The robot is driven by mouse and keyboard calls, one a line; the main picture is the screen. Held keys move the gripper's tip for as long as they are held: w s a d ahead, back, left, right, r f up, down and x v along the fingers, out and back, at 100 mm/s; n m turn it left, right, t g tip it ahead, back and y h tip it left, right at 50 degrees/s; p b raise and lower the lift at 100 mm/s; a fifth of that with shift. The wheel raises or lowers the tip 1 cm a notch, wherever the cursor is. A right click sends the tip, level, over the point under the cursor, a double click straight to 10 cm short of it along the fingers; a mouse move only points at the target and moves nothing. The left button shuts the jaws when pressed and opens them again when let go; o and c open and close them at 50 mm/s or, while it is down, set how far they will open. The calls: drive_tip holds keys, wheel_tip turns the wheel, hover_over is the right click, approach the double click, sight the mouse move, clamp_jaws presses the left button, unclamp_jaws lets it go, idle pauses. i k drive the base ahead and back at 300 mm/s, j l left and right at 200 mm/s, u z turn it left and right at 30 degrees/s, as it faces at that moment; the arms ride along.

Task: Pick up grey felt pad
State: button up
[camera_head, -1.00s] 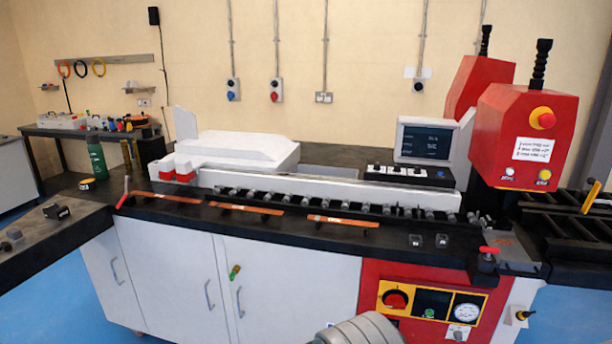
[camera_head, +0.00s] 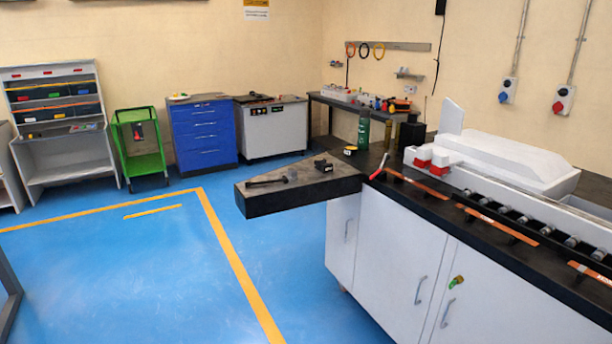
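I cannot make out a grey felt pad with certainty in the head view. My gripper is not in this view, so whether it is open or shut does not show. The dark grey side shelf (camera_head: 262,205) at the left end of the bench carries a dark tool with a grey head (camera_head: 288,174) and a small black block with a white label (camera_head: 323,165). No separate pad stands out on it.
The white-doored bench (camera_head: 385,255) fills the right side. A green bottle (camera_head: 364,130) and a yellow-topped tin (camera_head: 350,150) stand on it. A blue drawer cabinet (camera_head: 203,138), a green trolley (camera_head: 138,150) and a shelf rack (camera_head: 60,165) line the back. Blue floor (camera_head: 120,270) is clear at left.

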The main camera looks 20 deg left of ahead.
sight(293, 173)
drive_tip(key=i+j, duration=1.6)
drive_tip(key=i, duration=0.2)
drive_tip(key=i+j, duration=0.8)
drive_tip(key=i+u, duration=0.05)
drive_tip(key=i, duration=0.05)
